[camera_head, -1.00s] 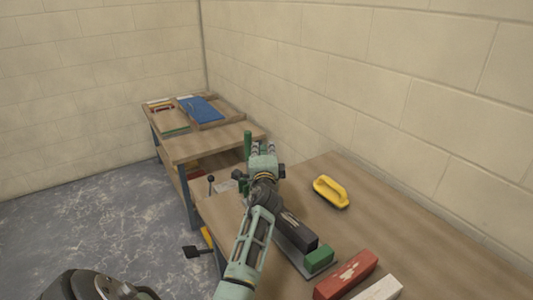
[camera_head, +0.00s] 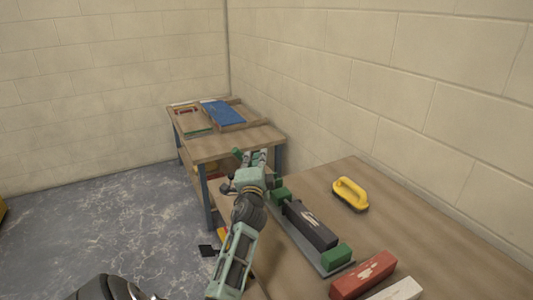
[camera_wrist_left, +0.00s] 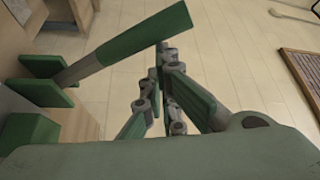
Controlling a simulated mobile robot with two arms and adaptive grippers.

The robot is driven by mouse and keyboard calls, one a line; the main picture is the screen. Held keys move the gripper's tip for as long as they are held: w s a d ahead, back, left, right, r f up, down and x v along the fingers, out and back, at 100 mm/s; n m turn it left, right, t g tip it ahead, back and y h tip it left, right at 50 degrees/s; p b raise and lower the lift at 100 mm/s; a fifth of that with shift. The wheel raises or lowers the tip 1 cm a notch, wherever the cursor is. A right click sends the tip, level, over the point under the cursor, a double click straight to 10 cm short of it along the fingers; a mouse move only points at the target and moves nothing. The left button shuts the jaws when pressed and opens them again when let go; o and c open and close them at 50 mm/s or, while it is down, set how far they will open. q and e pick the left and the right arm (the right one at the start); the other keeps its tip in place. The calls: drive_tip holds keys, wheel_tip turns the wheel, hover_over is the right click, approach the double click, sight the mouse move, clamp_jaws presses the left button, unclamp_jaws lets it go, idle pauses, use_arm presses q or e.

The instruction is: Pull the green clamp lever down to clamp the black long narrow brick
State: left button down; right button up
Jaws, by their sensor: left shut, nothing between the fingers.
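The black long narrow brick (camera_head: 312,228) lies in a clamp fixture on the near bench, between a green end block (camera_head: 337,254) and a green block (camera_head: 282,193). The green clamp lever (camera_head: 238,155) leans to the left at the fixture's far end. In the left wrist view, the lever (camera_wrist_left: 135,43) is a green handle on a grey shaft, tilted out from green plates. My left gripper (camera_head: 257,155) is shut and empty just right of the lever. Its fingers (camera_wrist_left: 160,70) show close to the handle's end; I cannot tell whether they touch. The lever's base is mostly hidden in the head view.
A yellow-handled float (camera_head: 350,194), a red brick (camera_head: 363,275) and a white brick (camera_head: 397,290) lie right of the fixture. A second bench (camera_head: 215,147) with a blue item (camera_head: 223,112) stands behind. The block wall borders the bench on the right.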

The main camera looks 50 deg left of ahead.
use_arm(q)
drive_tip(key=s+a+f+b, duration=0.1)
drive_tip(key=s+f+b, duration=0.1)
drive_tip(key=s+f, duration=0.3)
drive_tip(key=shift+s+a+f, duration=0.15)
drive_tip(key=shift+s+a, duration=0.15)
drive_tip(key=shift+s, duration=0.1)
use_arm(e)
drive_tip(key=shift+a+f, duration=0.15)
drive_tip(key=shift+f, duration=0.9)
drive_tip(key=shift+r, duration=0.15)
